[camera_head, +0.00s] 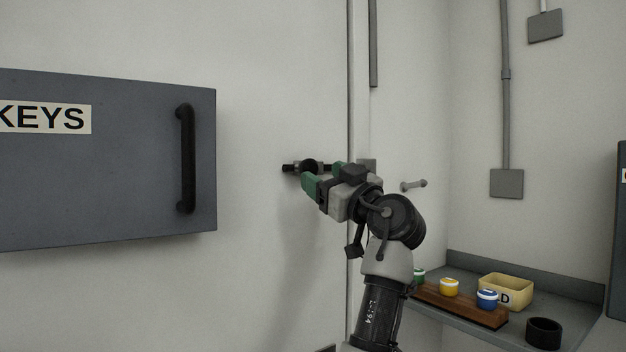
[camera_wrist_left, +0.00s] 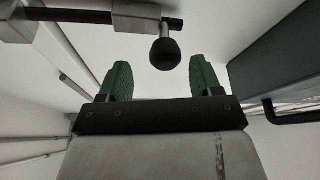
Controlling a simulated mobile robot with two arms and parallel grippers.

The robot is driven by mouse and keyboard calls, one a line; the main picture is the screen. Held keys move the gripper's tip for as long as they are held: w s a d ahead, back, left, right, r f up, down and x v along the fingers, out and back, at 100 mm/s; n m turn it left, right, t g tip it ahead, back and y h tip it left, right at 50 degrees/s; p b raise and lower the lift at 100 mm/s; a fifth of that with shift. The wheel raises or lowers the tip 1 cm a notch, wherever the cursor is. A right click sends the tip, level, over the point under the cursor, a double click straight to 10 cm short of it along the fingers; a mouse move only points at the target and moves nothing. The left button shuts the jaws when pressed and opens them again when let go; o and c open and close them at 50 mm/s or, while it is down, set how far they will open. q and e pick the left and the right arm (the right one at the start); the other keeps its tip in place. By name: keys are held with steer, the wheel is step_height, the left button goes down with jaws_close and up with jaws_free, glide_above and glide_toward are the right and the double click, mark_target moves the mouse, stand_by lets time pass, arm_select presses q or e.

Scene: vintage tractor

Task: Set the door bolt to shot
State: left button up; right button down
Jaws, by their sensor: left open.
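The door bolt is a dark horizontal rod (camera_head: 289,168) with a round black knob (camera_head: 310,166), mounted on the pale door (camera_head: 270,110). In the left wrist view the rod (camera_wrist_left: 80,16) runs through light brackets (camera_wrist_left: 135,17), and the knob (camera_wrist_left: 165,54) hangs on a short stem. My left gripper (camera_head: 320,173) is open, its green fingers at the bolt. In the wrist view the knob sits between and just beyond the fingertips (camera_wrist_left: 161,68), with clear space either side. A grey block (camera_head: 368,165) sits right of the door edge; the gripper partly hides the rod's right end.
A grey cabinet (camera_head: 120,190) labelled KEYS with a black handle (camera_head: 186,158) is on the left. A shelf (camera_head: 575,312) at lower right holds a wooden rack (camera_head: 465,307) with small pots, a yellow tray (camera_head: 506,287) and a black ring (camera_head: 543,333). A peg (camera_head: 413,185) projects from the wall.

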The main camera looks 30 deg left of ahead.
arm_select(q)
steer(key=b+v, duration=0.2)
steer(key=v, duration=0.4)
steer(key=shift+d, duration=0.35)
